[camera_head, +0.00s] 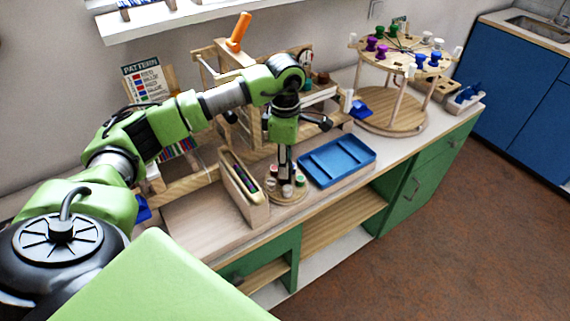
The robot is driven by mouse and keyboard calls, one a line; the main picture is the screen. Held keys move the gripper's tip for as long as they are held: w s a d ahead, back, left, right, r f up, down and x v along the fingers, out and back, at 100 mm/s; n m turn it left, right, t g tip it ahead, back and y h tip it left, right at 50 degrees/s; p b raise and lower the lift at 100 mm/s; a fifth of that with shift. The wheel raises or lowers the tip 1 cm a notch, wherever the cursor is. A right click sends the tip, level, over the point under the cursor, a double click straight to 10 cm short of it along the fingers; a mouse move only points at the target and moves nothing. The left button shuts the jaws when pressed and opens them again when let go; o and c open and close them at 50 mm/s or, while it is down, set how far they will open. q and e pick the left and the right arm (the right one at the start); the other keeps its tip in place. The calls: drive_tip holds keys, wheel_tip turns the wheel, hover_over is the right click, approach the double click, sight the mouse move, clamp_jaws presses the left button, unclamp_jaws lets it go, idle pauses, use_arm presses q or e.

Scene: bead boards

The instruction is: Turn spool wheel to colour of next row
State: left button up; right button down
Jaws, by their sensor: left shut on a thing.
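My left gripper (285,172) points straight down over a small round wooden wheel (289,198) on the bench. Several small spools with red, white and green tops stand around it. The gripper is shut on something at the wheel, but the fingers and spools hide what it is. A larger two-tier round wooden stand (393,121) at the right carries purple, blue, green and white spools on its top. A pattern card (148,82) stands at the back left with listed rows of coloured marks, too small to read surely. My right gripper is out of view.
A narrow wooden box (243,190) stands just left of the small wheel, and a blue tray (337,161) lies to its right. A wooden loom-like frame with an orange handle (239,32) stands behind. The bench front left (205,222) is clear.

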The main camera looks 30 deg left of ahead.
use_arm(q)
drive_tip(key=shift+f+m+b, duration=0.2)
drive_tip(key=shift+m+b, duration=0.7)
drive_tip(key=shift+m, duration=0.3)
drive_tip(key=m+b, duration=0.2)
drive_tip(key=m, duration=0.1)
drive_tip(key=shift+m, duration=0.3)
drive_tip(key=m+b, duration=0.2)
drive_tip(key=m, duration=0.1)
drive_tip(key=shift+r+m, duration=0.1)
drive_tip(key=shift+m, duration=0.2)
drive_tip(key=shift+r+m+b, duration=0.1)
drive_tip(key=shift+m+b, duration=0.4)
drive_tip(key=shift+m, duration=1.3)
drive_tip(key=o, duration=1.1)
